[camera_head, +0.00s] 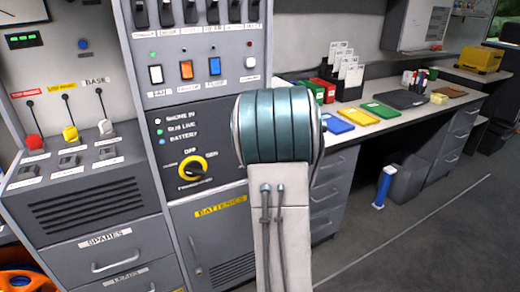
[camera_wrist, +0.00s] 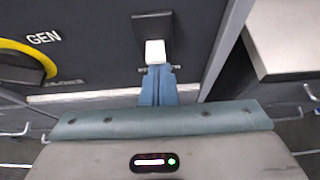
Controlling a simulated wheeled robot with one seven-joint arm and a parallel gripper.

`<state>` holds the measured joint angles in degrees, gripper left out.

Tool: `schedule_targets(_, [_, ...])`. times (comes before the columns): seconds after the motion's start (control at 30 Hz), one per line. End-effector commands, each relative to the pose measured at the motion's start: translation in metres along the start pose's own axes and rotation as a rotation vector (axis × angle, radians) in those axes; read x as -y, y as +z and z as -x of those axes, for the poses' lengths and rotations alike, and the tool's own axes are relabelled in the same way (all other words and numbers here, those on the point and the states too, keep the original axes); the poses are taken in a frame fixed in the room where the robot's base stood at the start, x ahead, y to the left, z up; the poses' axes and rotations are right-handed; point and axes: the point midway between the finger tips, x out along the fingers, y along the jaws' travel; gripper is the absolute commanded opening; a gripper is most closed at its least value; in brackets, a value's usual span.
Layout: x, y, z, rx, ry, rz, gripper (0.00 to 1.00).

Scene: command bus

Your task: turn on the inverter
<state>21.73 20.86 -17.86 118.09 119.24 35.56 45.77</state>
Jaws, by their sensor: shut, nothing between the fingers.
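In the wrist view a white rocker switch (camera_wrist: 155,52) sits on a black plate on the dark panel. The label below it is mostly covered by my fingers; only its end letters show. My gripper (camera_wrist: 158,70) is shut and empty, its blue fingertips at the lower edge of the white rocker. I cannot tell whether they touch it. In the head view my arm hides this switch and the gripper; only the panel (camera_head: 215,130) left of it shows.
A rotary knob with a yellow ring (camera_head: 192,169) is left of the arm, also seen in the wrist view (camera_wrist: 25,65). Several coloured rocker switches (camera_head: 187,69) are above. A desk (camera_head: 345,118) with trays and drawers stands to the right. Open floor (camera_head: 425,235) lies at lower right.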

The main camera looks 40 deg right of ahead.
Motion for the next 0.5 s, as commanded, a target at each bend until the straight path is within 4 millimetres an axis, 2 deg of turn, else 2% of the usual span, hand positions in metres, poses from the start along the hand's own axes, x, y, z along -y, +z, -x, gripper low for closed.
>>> schedule_targets(0.03, [-0.0087, 0.0102, 0.0020, -0.023, 0.014, 0.008, 0.00])
schedule_targets(0.1, [-0.0092, 0.0015, -0.0025, -0.021, 0.014, 0.008, 0.00])
schedule_targets(0.5, [-0.0088, 0.0097, 0.0017, -0.018, 0.013, 0.007, 0.00])
